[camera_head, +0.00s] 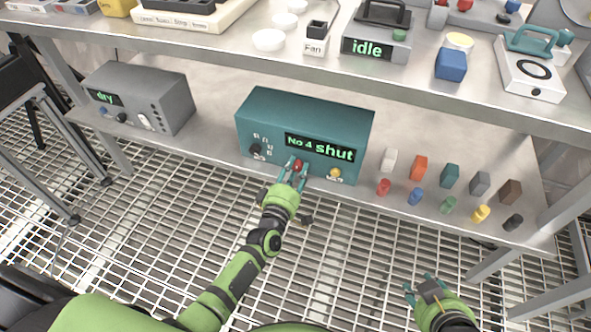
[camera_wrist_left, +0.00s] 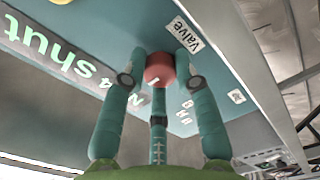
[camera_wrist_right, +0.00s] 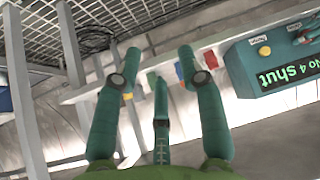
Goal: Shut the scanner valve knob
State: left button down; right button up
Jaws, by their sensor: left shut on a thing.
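The scanner is a teal box (camera_head: 300,115) on the lower shelf, and its display (camera_head: 320,148) reads "No 4 shut". The red valve knob (camera_head: 297,165) is on its front face, below the display. In the left wrist view the red knob (camera_wrist_left: 160,68) sits between the fingers, beside a "Valve" label (camera_wrist_left: 187,35). My left gripper (camera_head: 293,172) is shut on the knob. My right gripper (camera_head: 424,284) is open and empty, low at the right and apart from the shelf. The scanner also shows in the right wrist view (camera_wrist_right: 245,75).
A grey box reading "dry" (camera_head: 150,95) stands left of the scanner. Several small coloured blocks and cylinders, such as an orange block (camera_head: 418,167), stand to its right. The upper shelf (camera_head: 225,55) overhangs, with a device reading "idle" (camera_head: 375,48). Grating floor (camera_head: 340,240) lies open in front.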

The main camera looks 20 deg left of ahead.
pick_arm(q)
jog(key=shift+s+d+f+n, duration=0.1)
jog(key=shift+d+f+n, duration=0.1)
jog(key=shift+n, duration=0.5)
pick_arm(e)
jog(key=shift+w+a+r+t, duration=0.3)
jog(key=shift+w+a+r, duration=0.15)
jog(key=shift+w, duration=0.1)
pick_arm(q)
jog(key=c, duration=0.9)
grip_release()
jog(key=shift+c, duration=0.2)
jog(key=shift+r, duration=0.1)
pick_arm(e)
jog(key=shift+d, duration=0.15)
pick_arm(q)
jog(key=s, duration=1.2)
jog(key=shift+a, duration=0.25)
